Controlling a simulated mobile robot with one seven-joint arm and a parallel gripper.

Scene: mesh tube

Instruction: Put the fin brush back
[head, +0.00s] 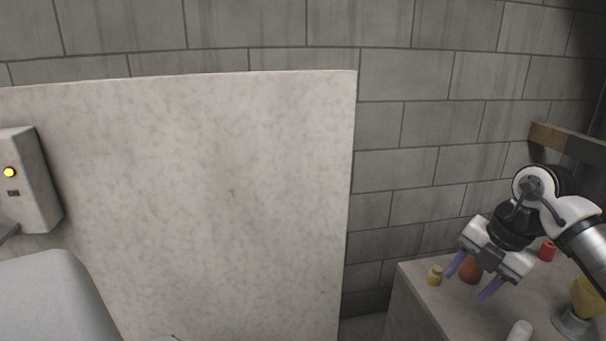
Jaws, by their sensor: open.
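My gripper (465,288) is at the lower right of the head view, above a pale counter (452,316). Its two purple fingers are spread apart and point down to the left, with nothing seen held between them. I cannot pick out a fin brush for certain in this view. An orange-brown object (470,268) shows behind the fingers, partly hidden by the gripper. I cannot tell whether the gripper touches it.
A red object (547,250), a yellow piece on a grey base (574,322) and a white cylinder (520,331) are also there. A tall pale panel (230,190) and a box with a yellow light (28,190) are left.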

